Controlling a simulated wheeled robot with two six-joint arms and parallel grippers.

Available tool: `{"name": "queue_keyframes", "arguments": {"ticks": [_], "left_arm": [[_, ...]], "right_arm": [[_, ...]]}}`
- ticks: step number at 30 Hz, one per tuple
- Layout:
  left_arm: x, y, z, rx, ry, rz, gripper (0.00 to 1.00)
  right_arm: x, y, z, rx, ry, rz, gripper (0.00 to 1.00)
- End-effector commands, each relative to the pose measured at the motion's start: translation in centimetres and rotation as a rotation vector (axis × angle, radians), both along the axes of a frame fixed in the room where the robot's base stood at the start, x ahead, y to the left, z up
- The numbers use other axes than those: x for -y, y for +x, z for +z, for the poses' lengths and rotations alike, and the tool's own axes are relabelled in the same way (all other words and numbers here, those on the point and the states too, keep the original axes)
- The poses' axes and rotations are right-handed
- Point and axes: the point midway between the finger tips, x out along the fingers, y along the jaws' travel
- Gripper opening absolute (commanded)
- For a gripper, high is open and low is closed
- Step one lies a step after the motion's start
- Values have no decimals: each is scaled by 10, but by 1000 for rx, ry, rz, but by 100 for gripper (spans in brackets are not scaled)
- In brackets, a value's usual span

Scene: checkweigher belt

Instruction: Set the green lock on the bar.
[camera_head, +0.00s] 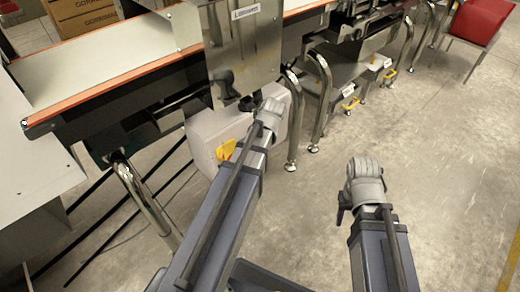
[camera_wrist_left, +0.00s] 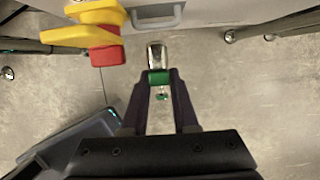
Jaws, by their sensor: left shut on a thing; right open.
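In the left wrist view, my left gripper (camera_wrist_left: 159,78) is shut on the green lock (camera_wrist_left: 158,77). A shiny metal part (camera_wrist_left: 155,54) of it stands out beyond the fingertips. A grey bar-like handle (camera_wrist_left: 158,21) is above and apart from the lock in that picture; I cannot tell whether it is the task's bar. In the head view the left arm reaches toward a pale cabinet (camera_head: 205,130) under the belt; its fingers and the lock are hard to make out there. My right gripper (camera_head: 341,214) is low in the open floor area, open, small and partly hidden by its wrist.
A yellow and red switch-like part (camera_wrist_left: 103,35) sits left of the handle in the wrist view. The conveyor belt (camera_head: 110,65) with orange edges is at upper left, with metal legs (camera_head: 322,90) nearby. A red chair (camera_head: 480,20) is at far right. Floor at right is clear.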

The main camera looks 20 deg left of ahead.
Motion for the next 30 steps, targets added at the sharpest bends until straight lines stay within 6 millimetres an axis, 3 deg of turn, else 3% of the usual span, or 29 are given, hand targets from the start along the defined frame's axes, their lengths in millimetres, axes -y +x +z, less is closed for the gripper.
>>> {"name": "queue_keyframes", "arguments": {"ticks": [24, 30], "left_arm": [[-44, 19, 0, 0, 0, 1, 0], [-44, 18, 0, 1, 0, 0, 0]], "right_arm": [[0, 0, 0, 0, 0, 0, 50], [0, 0, 0, 0, 0, 0, 50]]}}
